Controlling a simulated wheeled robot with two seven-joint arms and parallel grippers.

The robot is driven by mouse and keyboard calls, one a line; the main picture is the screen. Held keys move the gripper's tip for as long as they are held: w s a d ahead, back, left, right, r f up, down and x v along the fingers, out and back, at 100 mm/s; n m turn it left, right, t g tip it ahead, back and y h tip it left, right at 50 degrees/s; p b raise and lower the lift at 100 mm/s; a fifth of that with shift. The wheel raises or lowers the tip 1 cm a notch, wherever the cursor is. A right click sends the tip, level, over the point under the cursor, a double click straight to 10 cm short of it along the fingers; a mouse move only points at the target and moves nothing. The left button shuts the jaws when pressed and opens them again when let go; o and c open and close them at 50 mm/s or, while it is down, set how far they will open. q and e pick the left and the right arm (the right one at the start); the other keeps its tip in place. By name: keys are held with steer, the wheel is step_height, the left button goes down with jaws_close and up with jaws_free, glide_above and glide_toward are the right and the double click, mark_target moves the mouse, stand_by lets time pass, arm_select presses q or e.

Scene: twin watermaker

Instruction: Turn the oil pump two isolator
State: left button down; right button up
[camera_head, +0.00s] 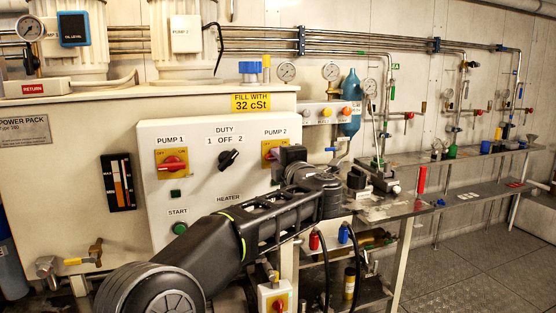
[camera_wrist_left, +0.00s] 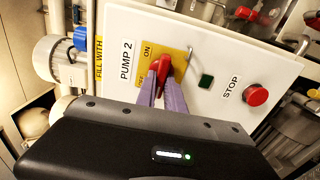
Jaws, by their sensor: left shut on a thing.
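The pump two isolator is a red knob on a yellow ON/OFF plate (camera_head: 267,147) under the PUMP 2 label of the white control panel (camera_head: 205,205). In the head view my left gripper (camera_head: 281,156) comes in from the right and hides most of the knob. In the left wrist view the red knob (camera_wrist_left: 163,66) shows in front of its yellow plate (camera_wrist_left: 150,50). The two purple fingers of my left gripper (camera_wrist_left: 163,84) are shut on the knob, one on each side. My right gripper is not in view.
The pump one isolator (camera_head: 173,163), the black duty switch (camera_head: 229,159) and a green start button (camera_head: 179,228) sit on the same panel. A red stop button (camera_wrist_left: 255,95) and a green button (camera_wrist_left: 206,81) are close to the gripper. A metal bench (camera_head: 400,208) stands to the right.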

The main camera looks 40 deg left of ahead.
arm_select(q)
steer(key=c, duration=1.4)
jaws_free()
steer(key=shift+c, duration=0.2)
steer(key=v, duration=0.7)
steer(key=shift+s+d, duration=0.2)
steer(key=shift+d, duration=0.15)
